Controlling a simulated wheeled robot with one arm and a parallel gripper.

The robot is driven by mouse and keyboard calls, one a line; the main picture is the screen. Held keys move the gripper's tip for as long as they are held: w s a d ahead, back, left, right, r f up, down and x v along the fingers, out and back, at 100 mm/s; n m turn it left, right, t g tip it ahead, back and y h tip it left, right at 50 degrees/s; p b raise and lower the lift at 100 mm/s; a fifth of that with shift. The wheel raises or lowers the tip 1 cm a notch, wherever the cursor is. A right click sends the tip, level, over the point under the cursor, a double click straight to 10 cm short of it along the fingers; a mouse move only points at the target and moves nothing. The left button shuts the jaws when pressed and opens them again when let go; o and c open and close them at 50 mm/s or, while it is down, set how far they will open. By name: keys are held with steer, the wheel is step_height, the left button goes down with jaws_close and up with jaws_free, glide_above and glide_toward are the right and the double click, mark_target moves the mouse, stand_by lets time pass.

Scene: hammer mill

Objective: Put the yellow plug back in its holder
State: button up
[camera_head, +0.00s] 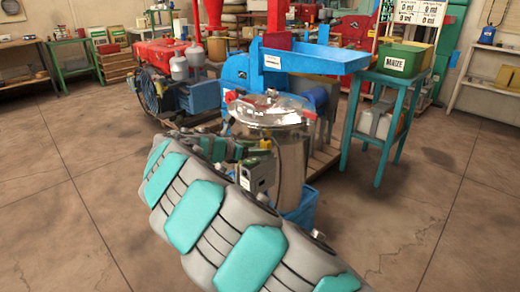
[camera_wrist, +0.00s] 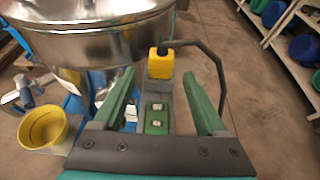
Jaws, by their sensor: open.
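The yellow plug (camera_wrist: 160,62) shows in the wrist view, upright, beside the steel drum's lower right side. A thick black cable (camera_wrist: 218,70) runs from its top to the right and down. The plug is at the upper end of a grey upright piece (camera_wrist: 166,93) with a green panel (camera_wrist: 157,118) bearing two pale spots. I cannot tell whether this piece is the holder or whether the plug is seated. My gripper (camera_wrist: 162,82) is open, with its green fingers left and right of the grey piece. The plug appears beyond the fingertips, and nothing is held.
The steel drum (camera_wrist: 95,42) is close on the left, and also shows in the head view (camera_head: 290,165). A yellow bucket (camera_wrist: 45,128) is at lower left. Shelves (camera_wrist: 285,35) stand at right. A teal stand (camera_head: 375,125) is right of the drum. Open floor (camera_head: 440,215) lies at right.

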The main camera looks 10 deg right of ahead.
steer(key=v, duration=0.5)
steer(key=shift+s+a+r, duration=0.15)
steer(key=shift+s+a, duration=0.1)
steer(key=shift+a, duration=0.05)
steer(key=s+d+r+m+g, duration=0.35)
steer(key=s+d+m, duration=0.45)
steer(key=s+d, duration=0.3)
steer(key=s+d+f+m+g+y, duration=0.25)
steer(key=s+d+m, duration=0.4)
steer(key=s, duration=0.45)
steer(key=s+a+f+m+g+y, duration=0.1)
steer(key=s+a+f+m+y, duration=0.1)
steer(key=s, duration=0.7)
steer(key=s+a+f+m+g+y, duration=0.1)
steer(key=s+a+f+m+y, duration=0.2)
steer(key=s, duration=0.6)
steer(key=s+a+f+m+g+y, duration=0.1)
steer(key=s+a+f+m+y, duration=0.2)
steer(key=s, duration=0.6)
step_height(320, 180, down, 2)
steer(key=a+m, duration=0.1)
steer(key=m, duration=0.1)
steer(key=shift+a+m+g, duration=0.3)
steer(key=shift+a+m, duration=0.05)
steer(key=shift+a, duration=0.05)
